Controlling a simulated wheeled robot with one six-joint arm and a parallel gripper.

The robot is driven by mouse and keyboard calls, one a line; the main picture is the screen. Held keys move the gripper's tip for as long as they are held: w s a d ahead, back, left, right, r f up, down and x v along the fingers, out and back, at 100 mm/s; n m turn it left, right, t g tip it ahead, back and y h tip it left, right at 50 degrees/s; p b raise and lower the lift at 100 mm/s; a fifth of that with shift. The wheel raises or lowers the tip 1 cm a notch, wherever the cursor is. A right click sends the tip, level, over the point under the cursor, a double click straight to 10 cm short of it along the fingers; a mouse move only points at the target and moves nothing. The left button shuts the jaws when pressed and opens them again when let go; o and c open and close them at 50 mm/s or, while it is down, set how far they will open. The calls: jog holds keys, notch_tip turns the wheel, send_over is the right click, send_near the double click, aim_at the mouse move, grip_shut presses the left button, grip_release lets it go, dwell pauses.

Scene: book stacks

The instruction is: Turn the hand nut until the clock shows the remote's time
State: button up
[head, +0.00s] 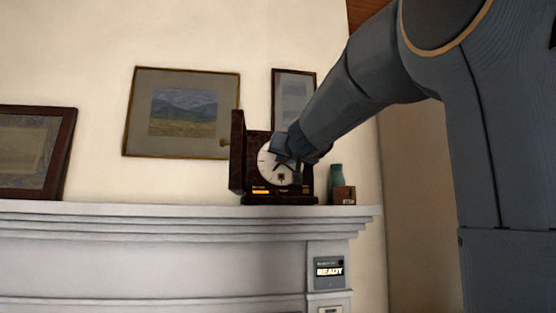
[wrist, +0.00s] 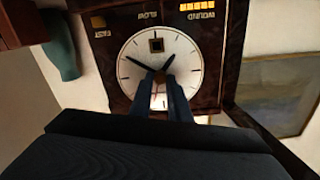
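The clock (head: 267,161) stands on the mantel in a dark wooden case, its front door (head: 238,150) swung open to the left. Its white dial shows upside down in the wrist view (wrist: 187,82). There a longer black hand (wrist: 138,64) points to the upper left and a shorter one (wrist: 170,60) to the upper right. My gripper (head: 284,158) is at the dial. Its two fingers (wrist: 161,78) straddle the dial's centre, a narrow gap between them. The hand nut is hidden or too small to make out, so I cannot tell whether they grip it. No remote showing a time is readable.
A green vase (head: 336,178) and a small wooden block (head: 344,195) stand right of the clock on the mantel (head: 150,212). Framed pictures (head: 182,112) hang behind. The mantel left of the clock is mostly clear.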

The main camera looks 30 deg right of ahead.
grip_shut()
jog(key=m, duration=1.2)
jog(key=shift+f+m, duration=0.1)
jog(key=shift+m, duration=2.4)
